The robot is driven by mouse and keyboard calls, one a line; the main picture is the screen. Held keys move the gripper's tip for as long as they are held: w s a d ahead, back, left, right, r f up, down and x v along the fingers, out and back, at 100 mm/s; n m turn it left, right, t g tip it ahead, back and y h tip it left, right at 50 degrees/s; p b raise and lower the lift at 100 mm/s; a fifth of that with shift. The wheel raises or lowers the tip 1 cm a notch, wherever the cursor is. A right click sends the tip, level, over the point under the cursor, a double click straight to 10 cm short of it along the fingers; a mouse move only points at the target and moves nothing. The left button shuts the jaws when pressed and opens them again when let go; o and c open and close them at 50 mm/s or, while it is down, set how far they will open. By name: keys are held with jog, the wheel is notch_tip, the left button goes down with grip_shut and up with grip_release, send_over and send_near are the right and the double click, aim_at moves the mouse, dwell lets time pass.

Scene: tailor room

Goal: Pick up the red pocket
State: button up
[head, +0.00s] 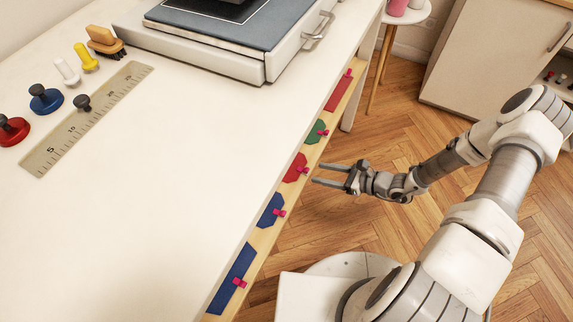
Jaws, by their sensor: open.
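The red pocket (294,169) is a small red piece on the light wooden strip (248,273) along the table's right edge, with a pink clip at its right side. My gripper (318,173) is open, its two fingers pointing left at the red pocket. Its fingertips are just right of the pink clip in the picture, and nothing shows between them. I cannot tell the exact gap or height difference.
Along the strip are a green piece (315,132), a long red piece (337,93), a blue piece (269,211) and a long blue piece (232,278). The white tabletop (170,200) holds a ruler (105,105) and a grey press (220,35). Wooden floor lies right.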

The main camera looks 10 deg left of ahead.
aim_at(309, 171)
jog(key=b+x, duration=0.1)
jog(key=x, duration=0.3)
jog(key=shift+s, duration=0.1)
grip_shut()
